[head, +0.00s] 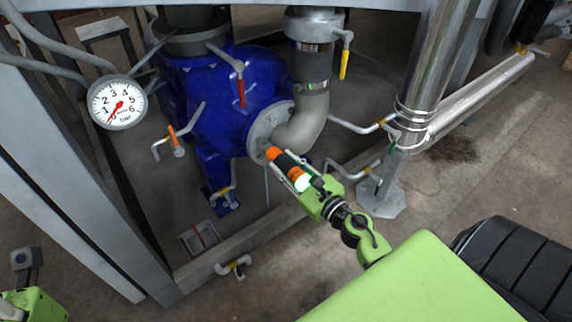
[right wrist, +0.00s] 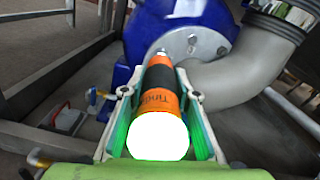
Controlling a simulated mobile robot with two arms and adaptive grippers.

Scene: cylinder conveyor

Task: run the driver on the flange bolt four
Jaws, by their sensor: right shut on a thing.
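My right gripper (head: 289,172) is shut on an orange and black driver (head: 286,164), which also shows in the right wrist view (right wrist: 158,100) between the two fingers. Its rear end glows white. Its narrow tip (right wrist: 160,57) points at the lower left part of the grey round flange (head: 258,127) on the blue pump, also in the right wrist view (right wrist: 180,46). I cannot tell whether the tip touches a bolt. Some small bolt heads (right wrist: 192,38) show on the flange; no numbers are readable.
A grey elbow pipe (head: 308,122) leaves the flange close to the driver. The blue pump housing (head: 205,105) stands to the left. A pressure gauge (head: 117,102) and small valves surround it. A steel column (head: 425,70) stands at right. A low beam (head: 225,262) runs below.

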